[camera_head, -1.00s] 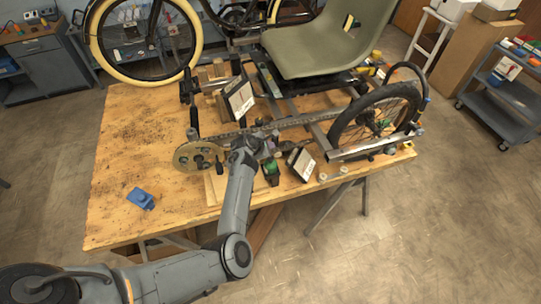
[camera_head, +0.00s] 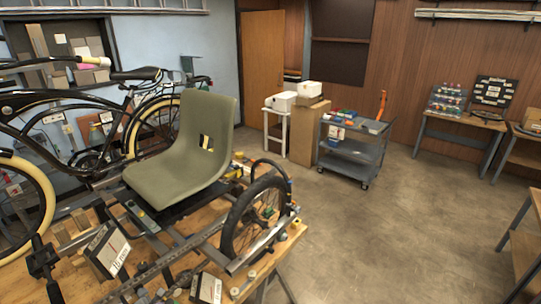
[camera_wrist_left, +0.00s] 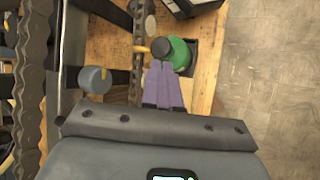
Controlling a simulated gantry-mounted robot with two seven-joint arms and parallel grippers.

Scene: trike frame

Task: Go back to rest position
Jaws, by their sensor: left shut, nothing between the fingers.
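My left gripper (camera_wrist_left: 162,72) shows in the left wrist view with its two purple fingers together, shut and empty. Its tips are close to a green round part (camera_wrist_left: 182,54) with a dark knob, over the wooden table; I cannot tell whether they touch. A metal chain (camera_wrist_left: 138,45) runs just left of the fingers. In the head view the trike frame (camera_head: 178,245) lies on the table, with its olive seat (camera_head: 178,165) and a black-tyred wheel (camera_head: 254,218). Neither arm shows in the head view, and my right gripper is in no view.
A grey cylindrical part (camera_wrist_left: 95,79) is left of the fingers. The wooden table (camera_head: 70,285) carries black boxes with white labels (camera_head: 107,250). A bicycle (camera_head: 100,130) stands behind. A grey cart (camera_head: 352,150) is farther back. Floor right of the table is clear.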

